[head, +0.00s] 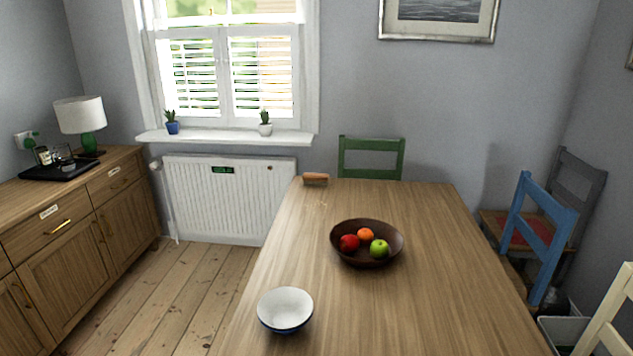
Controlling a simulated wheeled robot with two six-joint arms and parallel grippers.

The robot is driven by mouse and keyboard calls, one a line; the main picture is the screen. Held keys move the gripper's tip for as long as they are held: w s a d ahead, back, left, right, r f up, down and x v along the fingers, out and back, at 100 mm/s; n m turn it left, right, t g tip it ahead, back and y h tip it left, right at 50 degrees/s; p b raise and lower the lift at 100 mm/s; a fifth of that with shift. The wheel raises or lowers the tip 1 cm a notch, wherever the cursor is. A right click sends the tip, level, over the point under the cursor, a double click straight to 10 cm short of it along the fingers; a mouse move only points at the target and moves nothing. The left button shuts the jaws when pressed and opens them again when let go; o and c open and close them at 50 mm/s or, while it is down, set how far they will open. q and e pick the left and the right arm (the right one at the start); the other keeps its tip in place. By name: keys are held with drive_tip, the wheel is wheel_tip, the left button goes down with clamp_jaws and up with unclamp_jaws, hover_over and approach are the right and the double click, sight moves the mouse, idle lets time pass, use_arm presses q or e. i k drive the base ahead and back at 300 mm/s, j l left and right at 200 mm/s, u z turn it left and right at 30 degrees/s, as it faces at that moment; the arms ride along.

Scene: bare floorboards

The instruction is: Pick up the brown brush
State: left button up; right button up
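A small brown object that looks like the brown brush (315,178) lies at the far left end of the wooden table (420,300), near the table's back edge. It is small in the head view, and its bristles cannot be made out clearly. Neither of my grippers shows in the head view.
A dark bowl (340,248) with fruit stands mid-table, and a white and blue bowl (285,308) stands nearer at the left. Green (371,145) and blue (540,232) chairs flank the table. A wooden sideboard (75,272) stands left, with open floor (185,290) between.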

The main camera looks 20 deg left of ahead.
sight(313, 179)
drive_tip(key=k+j, duration=0.25)
drive_tip(key=j, duration=0.15)
drive_tip(key=k+j+z, duration=0.1)
drive_tip(key=j, duration=0.35)
drive_tip(key=j+z, duration=0.1)
drive_tip(key=j, duration=0.3)
drive_tip(key=k+j+z, duration=0.1)
drive_tip(key=j, duration=0.25)
drive_tip(key=k+j+z, duration=0.15)
drive_tip(key=j, duration=0.2)
drive_tip(key=k+j+z, duration=0.1)
drive_tip(key=j, duration=0.25)
drive_tip(key=k+j+z, duration=0.1)
drive_tip(key=j, duration=0.25)
drive_tip(key=i+j+z, duration=0.1)
drive_tip(key=j, duration=0.25)
drive_tip(key=i+j+z, duration=0.25)
drive_tip(key=j, duration=0.45)
drive_tip(key=i+j+z, duration=0.15)
drive_tip(key=j, duration=0.25)
drive_tip(key=i+j+z, duration=0.1)
drive_tip(key=j, duration=0.25)
drive_tip(key=i, duration=0.1)
